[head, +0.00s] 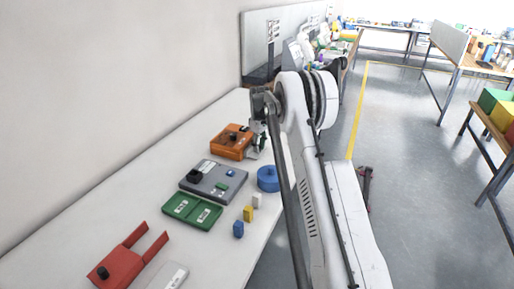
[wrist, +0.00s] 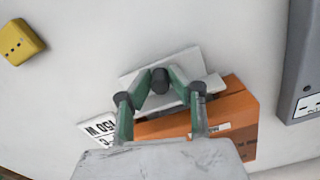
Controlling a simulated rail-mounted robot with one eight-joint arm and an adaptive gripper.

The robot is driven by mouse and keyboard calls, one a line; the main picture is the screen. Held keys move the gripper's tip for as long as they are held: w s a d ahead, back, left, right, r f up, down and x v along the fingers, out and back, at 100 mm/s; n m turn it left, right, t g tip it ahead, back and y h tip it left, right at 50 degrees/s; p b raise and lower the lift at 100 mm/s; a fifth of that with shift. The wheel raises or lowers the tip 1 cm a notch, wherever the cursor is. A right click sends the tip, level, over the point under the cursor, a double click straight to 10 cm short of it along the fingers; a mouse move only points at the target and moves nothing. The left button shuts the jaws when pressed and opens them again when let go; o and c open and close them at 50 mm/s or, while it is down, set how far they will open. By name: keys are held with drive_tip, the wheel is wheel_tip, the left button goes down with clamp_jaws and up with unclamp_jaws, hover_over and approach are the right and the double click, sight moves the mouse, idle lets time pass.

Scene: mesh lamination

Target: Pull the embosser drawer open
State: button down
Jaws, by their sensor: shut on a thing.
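The orange embosser (head: 229,143) sits on the white table near the wall, with a dark knob on top. In the wrist view, the orange body (wrist: 237,108) is partly hidden behind my gripper. A pale, flat part (wrist: 201,63) lies along its side, probably the drawer; I cannot tell how far it stands out. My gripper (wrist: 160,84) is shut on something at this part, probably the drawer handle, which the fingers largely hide. In the head view, my gripper (head: 258,142) is at the embosser's right side.
A grey device (head: 213,181), a green tray (head: 192,210) and a red forked fixture (head: 120,268) stand nearer. A blue round thing (head: 268,179) and small yellow (head: 248,213), white (head: 257,200) and blue (head: 238,229) blocks lie near the table's right edge.

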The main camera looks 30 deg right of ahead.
sight(278, 158)
drive_tip(key=s+d, duration=0.1)
drive_tip(key=s, duration=0.1)
drive_tip(key=s+d+b, duration=0.1)
drive_tip(key=s+d, duration=0.1)
drive_tip(key=s, duration=0.1)
drive_tip(key=s+d+b, duration=0.1)
drive_tip(key=s+d, duration=0.1)
drive_tip(key=shift+s+d, duration=0.2)
drive_tip(key=shift+d, duration=0.05)
drive_tip(key=c, duration=1.6)
unclamp_jaws()
drive_tip(key=shift+r, duration=0.1)
wheel_tip(278, 158, up, 12)
drive_tip(key=shift+f, duration=0.1)
